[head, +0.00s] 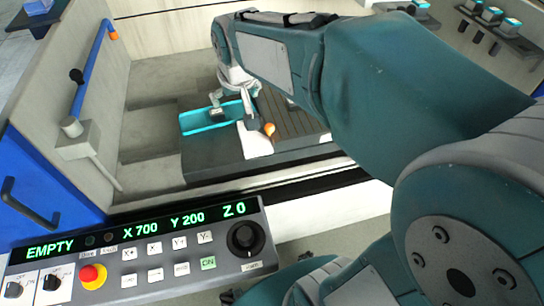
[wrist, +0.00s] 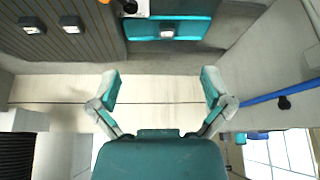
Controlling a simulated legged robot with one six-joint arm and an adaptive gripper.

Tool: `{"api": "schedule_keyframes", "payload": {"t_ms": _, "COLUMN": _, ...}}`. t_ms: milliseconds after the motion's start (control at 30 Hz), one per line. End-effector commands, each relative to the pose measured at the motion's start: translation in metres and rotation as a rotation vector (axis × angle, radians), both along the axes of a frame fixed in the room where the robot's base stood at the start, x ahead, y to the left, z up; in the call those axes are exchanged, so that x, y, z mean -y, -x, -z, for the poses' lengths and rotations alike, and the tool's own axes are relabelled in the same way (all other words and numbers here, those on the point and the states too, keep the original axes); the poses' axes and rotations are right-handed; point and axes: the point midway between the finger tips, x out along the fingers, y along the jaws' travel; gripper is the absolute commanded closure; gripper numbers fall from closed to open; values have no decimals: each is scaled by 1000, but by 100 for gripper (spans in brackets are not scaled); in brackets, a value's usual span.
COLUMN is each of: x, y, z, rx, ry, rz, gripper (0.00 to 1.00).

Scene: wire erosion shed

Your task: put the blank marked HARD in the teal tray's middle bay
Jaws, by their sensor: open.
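My gripper (wrist: 160,85) is open and empty, its two fingers spread wide in the wrist view. In the head view it hangs below my arm (head: 235,105) over the machine bed. The teal tray (head: 203,128) lies on the bed to its left. One small grey blank with a pale top (wrist: 167,34) sits in the tray; I cannot tell which bay. Two similar blanks, a left one (wrist: 32,29) and a right one (wrist: 70,29), rest on the slatted surface. No marks are legible.
A white part with an orange knob (head: 256,140) stands beside the tray. The control panel (head: 150,250) reads EMPTY, X 700, Y 200, Z 0. A blue rail (head: 94,60) runs along the left wall. Several blanks stand on a rack (head: 490,20) at upper right.

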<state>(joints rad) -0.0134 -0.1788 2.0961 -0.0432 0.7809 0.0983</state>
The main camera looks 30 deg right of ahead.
Motion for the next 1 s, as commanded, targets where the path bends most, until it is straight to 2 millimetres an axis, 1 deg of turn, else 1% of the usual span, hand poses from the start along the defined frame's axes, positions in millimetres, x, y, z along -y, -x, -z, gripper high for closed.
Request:
{"api": "schedule_keyframes", "payload": {"t_ms": 33, "x": 0, "y": 16, "z": -5, "rx": 9, "ry": 0, "rz": -4, "gripper": 0}}
{"api": "schedule_keyframes", "payload": {"t_ms": 233, "x": 1, "y": 75, "z": -11, "rx": 23, "ry": 1, "rz": -22, "gripper": 0}}
{"api": "schedule_keyframes", "payload": {"t_ms": 400, "x": 1, "y": 123, "z": -7, "rx": 36, "ry": 1, "rz": -38, "gripper": 0}}
{"api": "schedule_keyframes", "payload": {"t_ms": 533, "x": 0, "y": 153, "z": 1, "rx": 44, "ry": 3, "rz": -51, "gripper": 0}}
{"api": "schedule_keyframes", "payload": {"t_ms": 600, "x": 0, "y": 164, "z": 4, "rx": 46, "ry": 3, "rz": -55, "gripper": 0}}
{"api": "schedule_keyframes", "payload": {"t_ms": 700, "x": 0, "y": 173, "z": 8, "rx": 48, "ry": 4, "rz": -59, "gripper": 0}}
{"api": "schedule_keyframes", "payload": {"t_ms": 1000, "x": 0, "y": 175, "z": 9, "rx": 46, "ry": 3, "rz": -61, "gripper": 0}}
